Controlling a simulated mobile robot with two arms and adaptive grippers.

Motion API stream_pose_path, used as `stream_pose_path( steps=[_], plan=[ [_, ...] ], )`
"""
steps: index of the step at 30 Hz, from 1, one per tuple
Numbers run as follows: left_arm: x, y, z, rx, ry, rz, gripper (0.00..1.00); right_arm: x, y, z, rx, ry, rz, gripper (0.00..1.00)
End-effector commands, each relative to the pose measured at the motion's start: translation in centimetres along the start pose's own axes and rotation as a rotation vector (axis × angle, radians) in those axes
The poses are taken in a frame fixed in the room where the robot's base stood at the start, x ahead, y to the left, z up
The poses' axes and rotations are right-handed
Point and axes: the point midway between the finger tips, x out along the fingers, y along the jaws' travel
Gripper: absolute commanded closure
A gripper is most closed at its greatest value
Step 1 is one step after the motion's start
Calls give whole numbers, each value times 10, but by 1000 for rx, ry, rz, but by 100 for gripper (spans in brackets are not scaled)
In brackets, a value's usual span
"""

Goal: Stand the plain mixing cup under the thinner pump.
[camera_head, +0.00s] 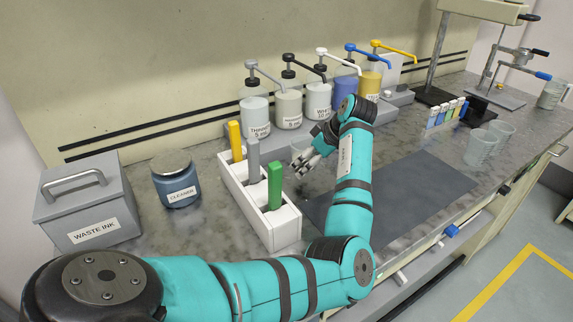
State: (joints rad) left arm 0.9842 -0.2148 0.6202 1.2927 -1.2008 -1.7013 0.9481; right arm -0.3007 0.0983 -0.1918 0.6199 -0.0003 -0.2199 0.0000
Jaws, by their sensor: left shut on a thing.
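The thinner pump (255,112) is a clear bottle with a grey pump head, at the left end of the row of pump bottles, its label partly readable. My left gripper (305,163) is low over the bench, in front of the pump row and right of the white spatula rack. It is shut on a pale translucent thing (300,148) that looks like a mixing cup; my fingers and arm hide most of it. It is to the right of the thinner pump and nearer the camera. My right gripper is not in view.
A white rack (285,228) with yellow, grey and green handles stands close left of my gripper. The cleaner jar (175,180) and waste ink box (88,205) are further left. A dark mat (410,195) is bare. Clear cups (480,148) stand at right.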

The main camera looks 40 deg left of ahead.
Motion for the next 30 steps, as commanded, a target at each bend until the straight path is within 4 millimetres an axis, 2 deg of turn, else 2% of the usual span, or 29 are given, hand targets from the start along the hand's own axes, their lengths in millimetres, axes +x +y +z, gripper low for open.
stream_pose_path(
  steps=[1, 3, 9, 13, 20, 26, 27, 30],
  plan=[
    [6, -6, -12, -4, 2, -3, 67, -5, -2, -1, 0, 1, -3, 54],
    [15, -11, -24, -3, 3, -2, 67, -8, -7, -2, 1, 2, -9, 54],
    [31, -20, -41, 0, 2, 0, 67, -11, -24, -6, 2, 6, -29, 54],
    [37, -21, -39, 2, 0, -1, 67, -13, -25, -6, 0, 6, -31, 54],
    [60, -21, -23, 3, 0, 0, 67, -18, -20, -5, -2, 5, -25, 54],
    [62, -21, -22, 1, 0, 1, 67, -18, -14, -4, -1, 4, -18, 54],
    [63, -21, -22, 1, -1, 1, 26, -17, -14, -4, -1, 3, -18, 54],
    [62, -21, -22, 1, -1, 1, 12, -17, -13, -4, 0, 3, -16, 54]
  ],
)
